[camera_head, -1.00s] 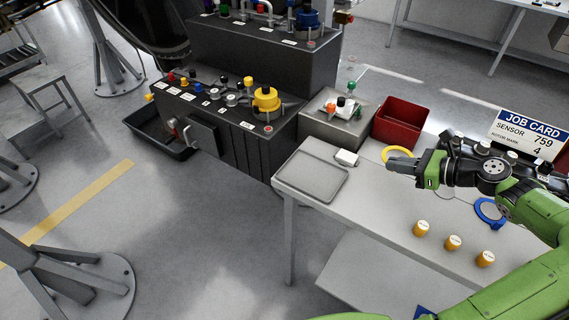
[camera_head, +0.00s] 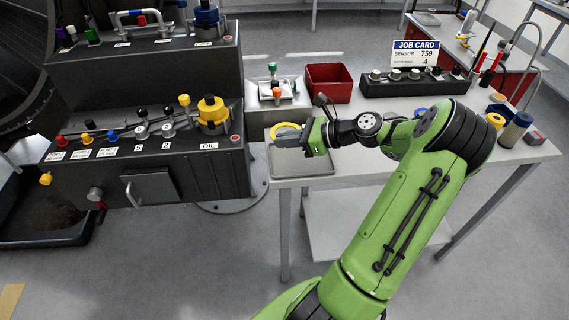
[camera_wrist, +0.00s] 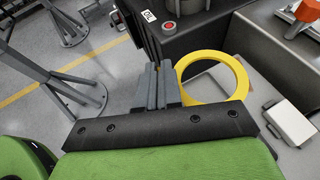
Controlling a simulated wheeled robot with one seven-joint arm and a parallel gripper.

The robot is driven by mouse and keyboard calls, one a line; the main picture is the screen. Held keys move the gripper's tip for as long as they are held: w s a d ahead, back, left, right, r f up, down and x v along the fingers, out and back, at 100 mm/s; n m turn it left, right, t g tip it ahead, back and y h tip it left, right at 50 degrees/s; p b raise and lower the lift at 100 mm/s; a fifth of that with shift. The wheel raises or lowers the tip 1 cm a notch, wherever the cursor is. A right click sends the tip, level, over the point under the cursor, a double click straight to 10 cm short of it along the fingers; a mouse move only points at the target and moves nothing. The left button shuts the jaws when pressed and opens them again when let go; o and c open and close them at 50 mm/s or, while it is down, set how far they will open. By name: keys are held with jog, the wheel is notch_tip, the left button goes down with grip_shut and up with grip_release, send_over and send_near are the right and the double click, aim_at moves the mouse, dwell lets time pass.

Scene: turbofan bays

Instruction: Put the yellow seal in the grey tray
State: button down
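The yellow seal (camera_head: 287,132) is a flat ring. It also shows beside my fingers in the wrist view (camera_wrist: 236,68). My gripper (camera_head: 290,149) is shut on the seal's edge, with its two grey fingers (camera_wrist: 160,78) close together. The ring sticks out to the right of them in the wrist view and appears raised above the worktop. The grey tray (camera_head: 302,184) is shallow and lies at the left end of the table. In the head view the gripper and seal overlap its far part. The exact height above the tray is unclear.
A grey box with small fittings (camera_head: 264,111) and a red bin (camera_head: 328,84) stand behind the tray. A black console (camera_head: 150,185) is to the left. A white block (camera_wrist: 288,122) lies on the worktop (camera_head: 400,155). A job card (camera_head: 420,53) stands farther back.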

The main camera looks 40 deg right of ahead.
aim_at(286, 170)
notch_tip(286, 170, down, 8)
jog(key=b, duration=0.2)
jog(key=shift+f+b, duration=0.25)
jog(key=shift+b, duration=0.15)
jog(key=shift+d+r, duration=0.1)
jog(key=c, duration=1.3)
grip_release()
